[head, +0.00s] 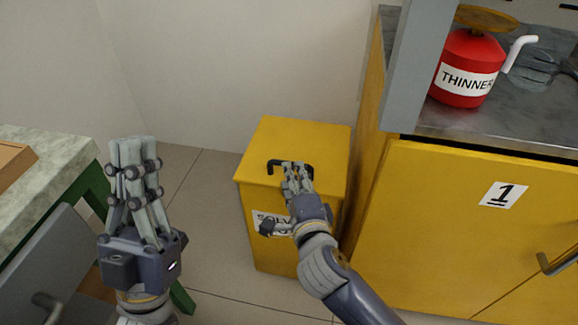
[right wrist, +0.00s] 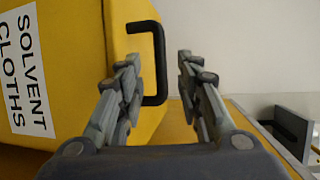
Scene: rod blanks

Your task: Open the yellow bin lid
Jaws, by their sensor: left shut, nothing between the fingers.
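The yellow bin (head: 275,255) stands on the floor with its yellow lid (head: 300,135) down. A black bar handle (head: 274,163) is on the lid, partly hidden by my right fingers. My right gripper (head: 297,168) is at the handle. In the right wrist view, my right gripper's (right wrist: 159,58) fingers are apart, with the black handle (right wrist: 158,45) showing between them, close to the left finger. I cannot tell whether they touch. My left gripper (head: 131,142) is shut and empty, raised at the left, away from the bin.
A yellow cabinet (head: 420,230) marked 1 stands just right of the bin, with a red thinner can (head: 465,70) on its metal top (head: 540,130). A green-framed bench (head: 60,150) is at the left. Open floor (head: 205,215) lies between bench and bin.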

